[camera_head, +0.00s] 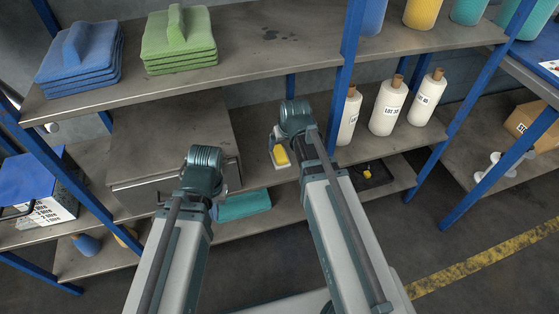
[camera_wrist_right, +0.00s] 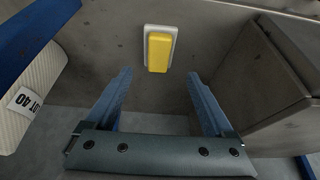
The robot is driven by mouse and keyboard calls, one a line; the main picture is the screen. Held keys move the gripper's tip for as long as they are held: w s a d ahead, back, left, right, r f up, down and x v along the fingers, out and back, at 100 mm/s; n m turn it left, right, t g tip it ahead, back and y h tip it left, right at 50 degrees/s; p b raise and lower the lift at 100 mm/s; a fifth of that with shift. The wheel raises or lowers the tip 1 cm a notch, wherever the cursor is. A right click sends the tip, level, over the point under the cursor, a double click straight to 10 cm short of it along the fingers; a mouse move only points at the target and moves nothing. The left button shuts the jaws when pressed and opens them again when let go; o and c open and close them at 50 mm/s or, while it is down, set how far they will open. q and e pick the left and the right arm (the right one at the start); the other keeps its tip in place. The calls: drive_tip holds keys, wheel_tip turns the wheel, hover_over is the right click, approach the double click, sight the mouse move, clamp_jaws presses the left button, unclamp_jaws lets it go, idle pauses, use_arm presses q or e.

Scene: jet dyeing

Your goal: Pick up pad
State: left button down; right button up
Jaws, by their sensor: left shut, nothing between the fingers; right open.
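A yellow pad on a white base (camera_wrist_right: 147,50) lies on the middle shelf. In the head view the yellow pad (camera_head: 281,156) is just beside my right wrist. My right gripper (camera_wrist_right: 158,76) is open and empty. In the right wrist view the pad shows beyond the fingertips, roughly centred between them, with nothing held. In the head view the right fingers are mostly hidden behind the wrist. My left gripper (camera_head: 200,190) is shut and empty in front of the grey box on the middle shelf; its fingertips are mostly hidden by the arm.
Blue pads (camera_head: 80,62) and green pads (camera_head: 180,40) are stacked on the top shelf. White labelled bottles (camera_head: 388,107) stand right of my right gripper. A grey metal box (camera_head: 170,140) is at left. A teal folded item (camera_head: 243,204) lies low. Blue shelf posts (camera_head: 346,75) stand close by.

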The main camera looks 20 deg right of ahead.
sight(280, 153)
drive_tip(key=b+x, duration=0.3)
drive_tip(key=x, duration=0.2)
drive_tip(key=shift+f+b, duration=0.2)
drive_tip(key=shift+b, duration=0.2)
drive_tip(key=shift+w, duration=0.1)
drive_tip(key=b+x, duration=0.4)
drive_tip(key=x, duration=0.1)
drive_tip(key=shift+w+d+b, duration=0.15)
drive_tip(key=shift+w+b, duration=0.15)
drive_tip(key=shift+w, duration=0.05)
drive_tip(key=shift+r, duration=0.1)
clamp_jaws()
